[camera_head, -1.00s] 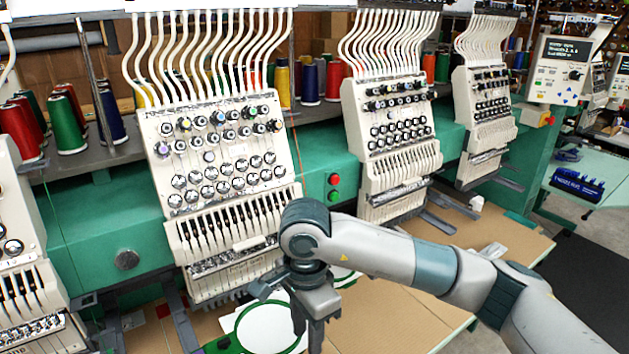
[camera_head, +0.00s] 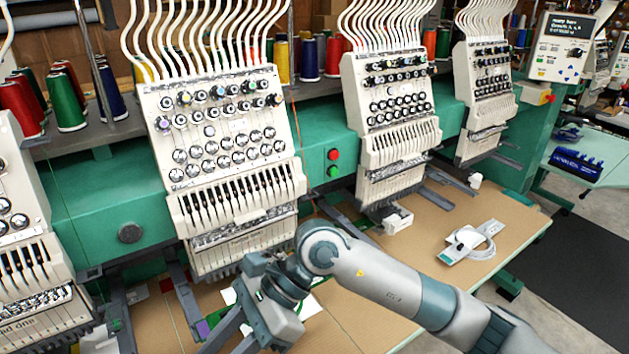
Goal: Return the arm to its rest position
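My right arm (camera_head: 385,285) comes in from the lower right and reaches across the brown worktable (camera_head: 345,320). Its gripper (camera_head: 228,332) is low at the front, below the middle embroidery head (camera_head: 225,150), pointing down and to the left. The wrist hides most of the fingers, so I cannot tell whether they are open or shut, and I see nothing clearly held. Bits of white fabric and a green hoop (camera_head: 308,308) show around the wrist, mostly hidden. My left gripper is not in view.
More embroidery heads (camera_head: 390,115) line the green machine beam (camera_head: 95,205), with thread cones (camera_head: 68,100) behind. A white device with a coiled cable (camera_head: 473,241) lies on the table at right. A control panel (camera_head: 560,48) stands at the far right. The table's right part is otherwise fairly clear.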

